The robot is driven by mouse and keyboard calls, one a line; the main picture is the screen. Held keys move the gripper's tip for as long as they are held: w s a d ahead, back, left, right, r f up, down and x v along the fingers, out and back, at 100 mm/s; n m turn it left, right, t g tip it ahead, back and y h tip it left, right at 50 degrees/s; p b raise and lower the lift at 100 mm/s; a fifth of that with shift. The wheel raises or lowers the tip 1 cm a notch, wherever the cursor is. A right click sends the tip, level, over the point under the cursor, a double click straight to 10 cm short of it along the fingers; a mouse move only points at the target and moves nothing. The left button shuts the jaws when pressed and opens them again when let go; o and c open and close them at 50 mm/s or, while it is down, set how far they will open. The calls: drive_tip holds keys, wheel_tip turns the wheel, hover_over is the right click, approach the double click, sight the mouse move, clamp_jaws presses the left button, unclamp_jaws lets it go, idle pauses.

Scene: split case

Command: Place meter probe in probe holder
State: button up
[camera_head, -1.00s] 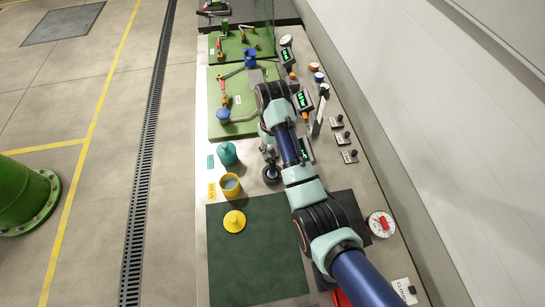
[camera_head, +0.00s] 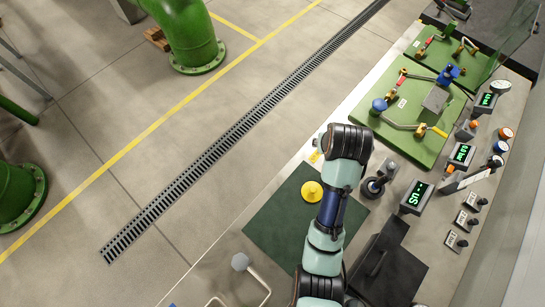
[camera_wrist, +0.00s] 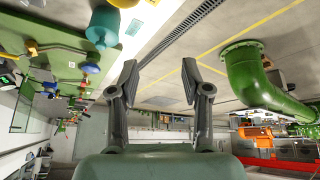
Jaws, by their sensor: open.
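My gripper (camera_wrist: 160,75) is open and empty in the wrist view, its two fingers spread apart with floor behind them. In the head view my wrist hides most of it. Meters with green displays stand along the right: a near one (camera_head: 416,197), a middle one (camera_head: 461,153) and a far one (camera_head: 487,99). Small orange-tipped parts (camera_head: 449,168) stand beside the middle and far meters; I cannot tell whether they are probes. A black round part (camera_head: 374,187) with a grey piece stands right of my wrist. I cannot surely identify the meter probe or its holder.
A yellow cone-shaped piece (camera_head: 312,191) lies on the dark green mat (camera_head: 270,226) beside my arm. Green panels with pipes and valves (camera_head: 424,150) fill the far bench. Black-knobbed switches (camera_head: 467,220) line the right.

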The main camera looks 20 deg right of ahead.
drive_tip(key=s+a+r+n+t+y, duration=0.1)
drive_tip(key=a+r, duration=0.3)
drive_tip(key=a, duration=0.4)
drive_tip(key=s+a+r+n+t, duration=0.1)
drive_tip(key=a+r+t, duration=0.3)
drive_tip(key=a, duration=0.4)
drive_tip(key=s+a+r+n+t+y, duration=0.1)
drive_tip(key=s+a+r+n+t, duration=0.1)
drive_tip(key=a, duration=0.6)
wheel_tip(320, 180, up, 2)
drive_tip(key=shift+s+a+r+t+y, duration=0.1)
drive_tip(key=shift+s+a+t+y, duration=0.15)
drive_tip(key=shift+s, duration=0.5)
